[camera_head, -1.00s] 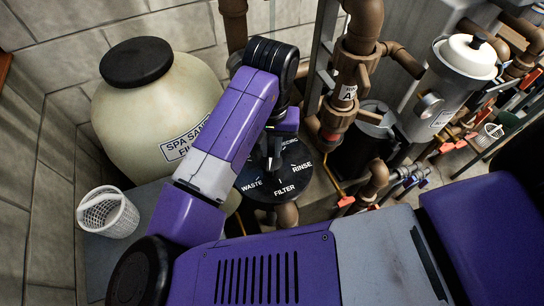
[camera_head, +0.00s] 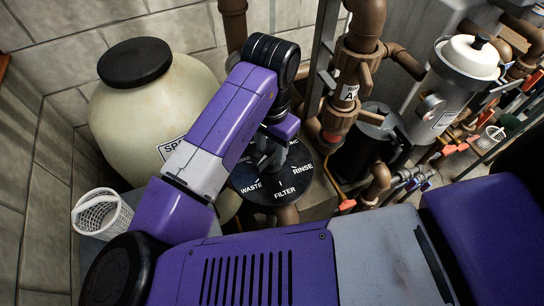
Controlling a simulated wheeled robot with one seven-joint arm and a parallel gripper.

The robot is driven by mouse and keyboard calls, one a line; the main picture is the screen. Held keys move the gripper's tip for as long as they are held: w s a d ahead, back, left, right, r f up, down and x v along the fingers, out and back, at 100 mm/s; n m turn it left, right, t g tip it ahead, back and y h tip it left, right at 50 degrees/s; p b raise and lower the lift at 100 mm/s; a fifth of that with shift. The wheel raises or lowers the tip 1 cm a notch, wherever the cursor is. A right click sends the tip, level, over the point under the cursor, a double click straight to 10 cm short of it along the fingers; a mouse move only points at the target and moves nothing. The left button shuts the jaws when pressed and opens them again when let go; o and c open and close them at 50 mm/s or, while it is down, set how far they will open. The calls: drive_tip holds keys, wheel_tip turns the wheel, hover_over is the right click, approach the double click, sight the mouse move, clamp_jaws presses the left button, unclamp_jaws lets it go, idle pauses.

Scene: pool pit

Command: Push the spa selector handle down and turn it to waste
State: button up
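The spa selector is a round black dial plate (camera_head: 285,205) with white labels. WASTE reads at its left, FILTER at its front and RINSE at its right. Its far labels are partly covered by my arm. My gripper (camera_head: 268,160) points down over the middle of the dial, in the shadow below my purple wrist. The handle is not clearly distinguishable from the grey gripper parts there, so I cannot tell whether the fingers touch it or how far they are apart.
The cream spa sand filter (camera_head: 130,110) with a black lid stands behind left. A white basket (camera_head: 100,216) sits at the left. Brown pipes and a valve (camera_head: 340,115) rise close to the right of my wrist. A grey canister (camera_head: 452,85) stands farther right.

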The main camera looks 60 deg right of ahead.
idle(0.3)
wheel_tip(320, 180, up, 7)
drive_tip(key=p, duration=0.6)
drive_tip(key=shift+r, duration=0.15)
